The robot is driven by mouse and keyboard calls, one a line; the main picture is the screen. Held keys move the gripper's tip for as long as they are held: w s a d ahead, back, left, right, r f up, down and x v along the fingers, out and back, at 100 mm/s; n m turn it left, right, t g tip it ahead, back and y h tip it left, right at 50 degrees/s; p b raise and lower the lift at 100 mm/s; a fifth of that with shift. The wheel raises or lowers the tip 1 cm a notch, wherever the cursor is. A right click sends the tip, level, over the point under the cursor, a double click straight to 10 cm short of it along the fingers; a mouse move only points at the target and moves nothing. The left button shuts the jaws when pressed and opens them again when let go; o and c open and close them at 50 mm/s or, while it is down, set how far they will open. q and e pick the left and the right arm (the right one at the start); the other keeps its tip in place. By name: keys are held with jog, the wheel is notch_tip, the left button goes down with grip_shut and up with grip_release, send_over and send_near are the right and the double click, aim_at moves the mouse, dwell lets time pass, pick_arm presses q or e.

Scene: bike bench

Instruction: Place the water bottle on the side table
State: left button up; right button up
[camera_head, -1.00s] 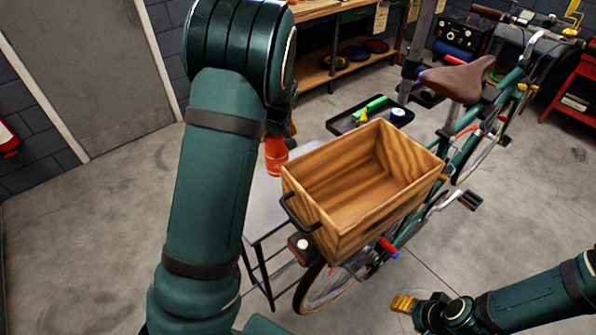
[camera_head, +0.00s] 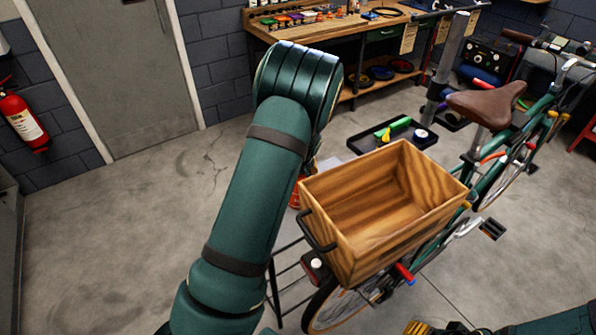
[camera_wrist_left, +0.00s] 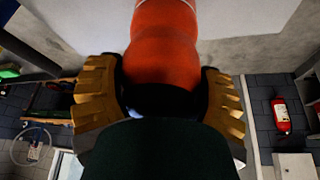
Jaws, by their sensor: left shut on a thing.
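The orange-red water bottle (camera_wrist_left: 165,45) is between the yellow fingers of my left gripper (camera_wrist_left: 160,88), which is shut on it. In the head view my left arm hides most of the gripper, and only a strip of the bottle (camera_head: 295,194) shows between the arm and the crate. The side table (camera_head: 286,234) is a pale top on thin dark legs, mostly hidden behind my arm and the crate. A pale flat surface lies beyond the bottle in the wrist view; I cannot tell whether the bottle touches it.
The wooden crate (camera_head: 440,215) on the bike's rear stands close right of my left gripper. A black tray (camera_head: 367,146) with small items lies behind it. A workbench (camera_head: 300,33) is at the back. Open floor lies to the left, near a fire extinguisher (camera_head: 20,122).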

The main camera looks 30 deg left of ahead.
pick_arm(q)
jog(key=shift+r, duration=0.1)
jog(key=o, duration=1.3)
jog(key=shift+d+r, duration=0.1)
jog(key=shift+r, duration=0.1)
jog(key=p+v, duration=0.1)
jog(key=v, duration=1)
jog(key=shift+s+d+r, duration=0.1)
jog(key=shift+s+r, duration=0.1)
jog(key=shift+r, duration=0.1)
